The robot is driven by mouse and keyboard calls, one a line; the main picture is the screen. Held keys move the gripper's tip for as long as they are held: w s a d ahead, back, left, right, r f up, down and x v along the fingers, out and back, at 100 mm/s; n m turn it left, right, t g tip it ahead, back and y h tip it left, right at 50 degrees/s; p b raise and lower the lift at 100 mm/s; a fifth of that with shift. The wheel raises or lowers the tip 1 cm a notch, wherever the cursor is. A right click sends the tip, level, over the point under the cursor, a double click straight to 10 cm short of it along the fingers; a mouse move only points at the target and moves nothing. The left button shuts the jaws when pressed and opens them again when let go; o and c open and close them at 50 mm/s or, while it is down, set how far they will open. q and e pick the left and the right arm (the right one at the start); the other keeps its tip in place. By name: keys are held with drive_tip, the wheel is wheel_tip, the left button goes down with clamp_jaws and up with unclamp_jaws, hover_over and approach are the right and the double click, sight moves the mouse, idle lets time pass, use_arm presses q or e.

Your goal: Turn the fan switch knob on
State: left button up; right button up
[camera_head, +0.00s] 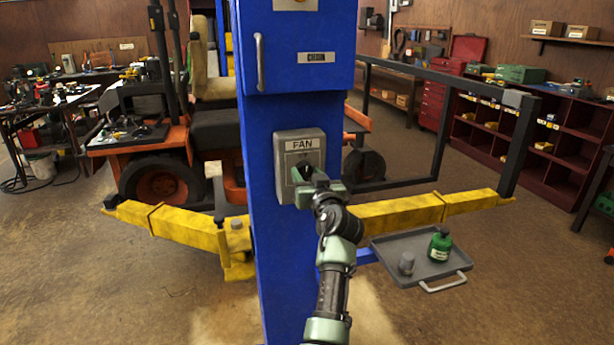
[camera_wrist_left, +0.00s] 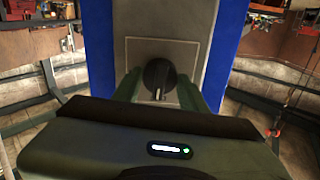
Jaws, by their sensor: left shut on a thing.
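The grey fan switch box (camera_head: 287,158), labelled FAN, is fixed on the front of the blue lift column (camera_head: 268,234). The black round knob (camera_wrist_left: 157,74) is in the middle of the box's face in the left wrist view, with a pale pointer mark on its lower half. My left gripper (camera_head: 312,186) is at the box in the head view and partly hides the knob. Its green fingers (camera_wrist_left: 158,88) stand on either side of the knob and are shut on it. My right gripper is not in view.
A yellow lift arm (camera_head: 400,211) extends on both sides of the column. A grey tray (camera_head: 418,266) with a green bottle (camera_head: 440,245) and a small grey cup (camera_head: 406,263) is at the right. An orange vehicle (camera_head: 160,177) stands behind left.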

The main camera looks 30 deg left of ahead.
use_arm(q)
drive_tip(key=shift+m, duration=1.2)
drive_tip(key=shift+r+m, duration=0.1)
drive_tip(key=shift+m, duration=0.7)
drive_tip(key=m, duration=0.3)
drive_tip(key=shift+r+m, duration=0.1)
drive_tip(key=shift+m, duration=0.3)
drive_tip(key=m+p, duration=0.2)
drive_tip(key=m, duration=0.2)
drive_tip(key=shift+r, duration=0.1)
drive_tip(key=m+p, duration=0.2)
drive_tip(key=m, duration=0.2)
drive_tip(key=shift+m+p, duration=0.35)
drive_tip(key=shift+m, duration=0.15)
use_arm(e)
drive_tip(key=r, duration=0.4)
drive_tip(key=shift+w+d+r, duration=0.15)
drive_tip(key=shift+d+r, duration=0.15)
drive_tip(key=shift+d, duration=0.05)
use_arm(q)
drive_tip(key=o, duration=1.4)
drive_tip(key=shift+a, duration=0.1)
drive_tip(key=shift+c, duration=0.2)
drive_tip(key=shift+w+f, duration=0.1)
drive_tip(key=shift+f, duration=0.15)
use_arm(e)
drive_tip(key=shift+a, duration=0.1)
